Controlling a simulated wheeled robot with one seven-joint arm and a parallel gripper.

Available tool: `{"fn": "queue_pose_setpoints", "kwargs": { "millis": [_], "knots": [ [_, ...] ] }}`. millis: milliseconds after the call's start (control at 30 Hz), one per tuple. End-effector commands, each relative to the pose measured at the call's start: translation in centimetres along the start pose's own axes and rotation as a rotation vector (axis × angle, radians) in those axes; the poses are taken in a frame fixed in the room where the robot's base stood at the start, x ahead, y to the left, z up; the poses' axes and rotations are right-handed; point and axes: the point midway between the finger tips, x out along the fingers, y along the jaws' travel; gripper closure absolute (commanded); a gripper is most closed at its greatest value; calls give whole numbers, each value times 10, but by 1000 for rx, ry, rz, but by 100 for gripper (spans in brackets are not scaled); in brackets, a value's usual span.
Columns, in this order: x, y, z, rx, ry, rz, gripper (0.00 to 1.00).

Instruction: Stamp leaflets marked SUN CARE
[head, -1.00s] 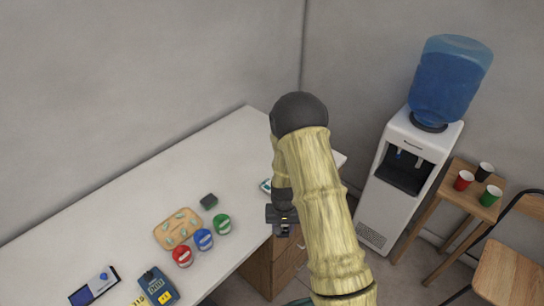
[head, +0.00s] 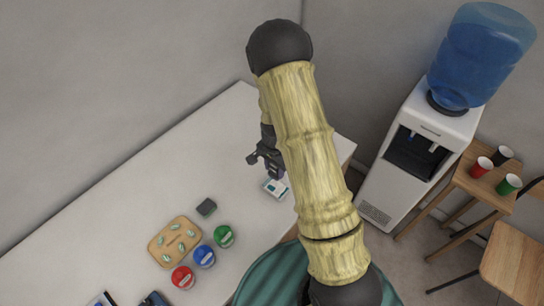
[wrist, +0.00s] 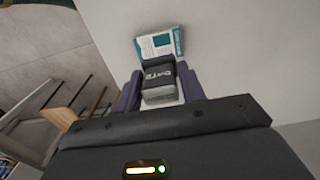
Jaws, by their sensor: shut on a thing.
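A white and teal leaflet (head: 275,188) lies flat near the right end of the white counter. It also shows in the wrist view (wrist: 163,42); its print is too small to read. My gripper (head: 266,158) is over the counter just beyond the leaflet in the head view. In the wrist view, my gripper (wrist: 160,88) is shut on a dark stamp-like block (wrist: 158,74) with pale lettering I cannot read clearly. The block covers the leaflet's near edge in that view; I cannot tell whether they touch.
A small dark pad (head: 206,207) lies left of the leaflet. Near it are a wooden board (head: 154,250) with several small pale green pieces, and red (head: 182,277), blue (head: 204,256) and green (head: 224,236) tubs. A water cooler (head: 415,150) stands beyond the counter's right end.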

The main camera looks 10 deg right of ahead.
Motion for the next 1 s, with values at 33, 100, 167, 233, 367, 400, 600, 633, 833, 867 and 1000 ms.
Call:
{"fn": "queue_pose_setpoints", "kwargs": {
  "millis": [33, 100, 167, 233, 367, 400, 600, 633, 833, 867, 1000],
  "knots": [
    [-1, 0, 0, 7, 0, 0, 75],
    [-1, 1, -1, 11, 0, 0, 75],
    [-1, 2, -2, 12, 0, 0, 75],
    [-1, 2, -2, 12, 0, -1, 75],
    [0, 1, -2, 10, 0, -1, 75],
    [1, 1, -2, 10, 0, -1, 75],
    [13, 1, -1, 8, 0, 0, 75],
    [16, 1, -1, 8, 0, 0, 75],
    [36, 1, -1, 7, 0, -1, 75],
    [39, 1, -1, 7, 0, -1, 75],
    [51, 1, -1, 7, 0, -1, 75]
  ]
}}
